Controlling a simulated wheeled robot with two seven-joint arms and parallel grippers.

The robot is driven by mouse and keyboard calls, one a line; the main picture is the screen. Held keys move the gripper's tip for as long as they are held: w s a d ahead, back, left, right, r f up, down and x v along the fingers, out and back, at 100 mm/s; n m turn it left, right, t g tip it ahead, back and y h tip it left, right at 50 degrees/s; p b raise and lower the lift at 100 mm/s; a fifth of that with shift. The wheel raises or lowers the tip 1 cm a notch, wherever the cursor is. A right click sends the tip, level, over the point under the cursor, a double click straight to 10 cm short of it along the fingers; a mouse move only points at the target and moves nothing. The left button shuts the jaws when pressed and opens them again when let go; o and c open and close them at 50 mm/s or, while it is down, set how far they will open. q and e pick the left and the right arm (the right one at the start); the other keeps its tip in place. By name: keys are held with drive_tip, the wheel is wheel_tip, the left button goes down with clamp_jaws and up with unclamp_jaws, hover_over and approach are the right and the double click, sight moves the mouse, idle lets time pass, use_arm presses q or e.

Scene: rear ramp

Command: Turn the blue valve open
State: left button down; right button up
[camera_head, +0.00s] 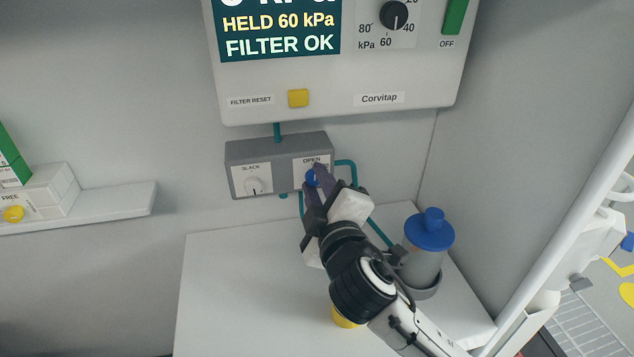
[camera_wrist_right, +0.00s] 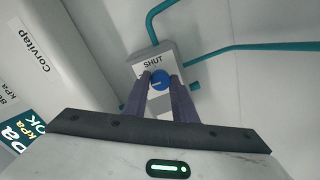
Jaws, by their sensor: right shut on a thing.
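The blue valve (camera_head: 311,178) is a small round knob on the right part of a grey box (camera_head: 276,150) on the wall, below the pump panel. The word OPEN shows above it in the head view. In the right wrist view the blue valve (camera_wrist_right: 160,79) has a pale line on its face, and SHUT is printed on the box beside it. My right gripper (camera_head: 316,182) is shut on the blue valve, with one finger on each side, as the right wrist view (camera_wrist_right: 161,92) also shows. The fingers hide part of the knob in the head view. My left gripper is not in view.
A blue-lidded canister (camera_head: 428,242) stands on the white counter (camera_head: 235,285), right of my arm. A yellow thing shows partly behind my arm. A shelf (camera_head: 120,200) is at left. Teal tubes run from the box.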

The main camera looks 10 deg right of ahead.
drive_tip(key=shift+f, duration=0.1)
idle(0.4)
drive_tip(key=o, duration=1)
drive_tip(key=shift+o, duration=0.2)
drive_tip(key=s+r+b, duration=0.1)
drive_tip(key=s, duration=0.9)
drive_tip(key=shift+s, duration=0.15)
